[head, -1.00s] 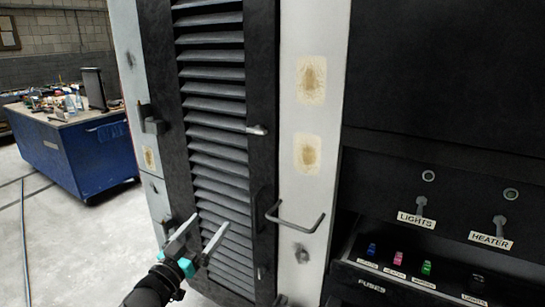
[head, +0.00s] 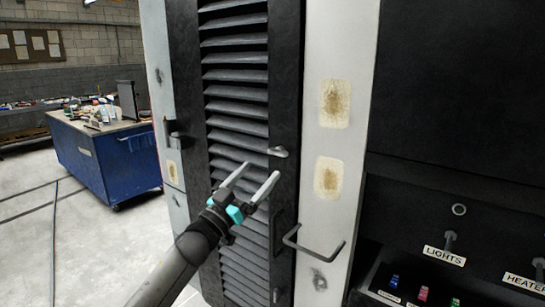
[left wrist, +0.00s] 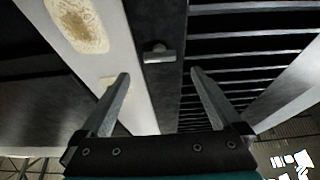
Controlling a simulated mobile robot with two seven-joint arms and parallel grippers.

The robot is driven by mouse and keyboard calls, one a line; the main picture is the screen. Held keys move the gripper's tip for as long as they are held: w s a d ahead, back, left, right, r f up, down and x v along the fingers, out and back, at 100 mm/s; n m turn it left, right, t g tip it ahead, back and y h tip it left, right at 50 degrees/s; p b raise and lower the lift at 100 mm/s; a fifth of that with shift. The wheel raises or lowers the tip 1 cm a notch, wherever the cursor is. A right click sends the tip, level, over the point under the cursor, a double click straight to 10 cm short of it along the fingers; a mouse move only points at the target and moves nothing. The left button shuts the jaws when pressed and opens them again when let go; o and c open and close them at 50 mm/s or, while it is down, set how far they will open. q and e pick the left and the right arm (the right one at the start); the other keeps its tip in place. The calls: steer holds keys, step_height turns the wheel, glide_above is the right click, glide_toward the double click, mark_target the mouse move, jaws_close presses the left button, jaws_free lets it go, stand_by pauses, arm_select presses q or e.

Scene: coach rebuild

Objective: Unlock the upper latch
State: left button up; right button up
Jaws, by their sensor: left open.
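The upper latch (head: 278,152) is a small grey lever on the black frame at the right edge of the louvred door (head: 236,120). It also shows in the left wrist view (left wrist: 158,54), beyond the fingertips and between them. My left gripper (head: 257,176) is open and empty, just below and to the left of the latch in the head view, apart from it. In the left wrist view the open fingers (left wrist: 158,73) point toward the frame. A lower latch (head: 276,295) shows on the same frame near the bottom. My right gripper is not in view.
A black pull (head: 279,228) is on the door frame. A panel with switches labelled LIGHTS (head: 445,255) and HEATER is at right. A blue workbench (head: 95,160) stands far left, with clear floor around it.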

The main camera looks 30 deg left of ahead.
mark_target(275, 154)
arm_select(q)
steer(key=shift+x, duration=3.5)
steer(key=shift+f, duration=0.1)
steer(key=shift+c, duration=0.3)
steer(key=c, duration=1.3)
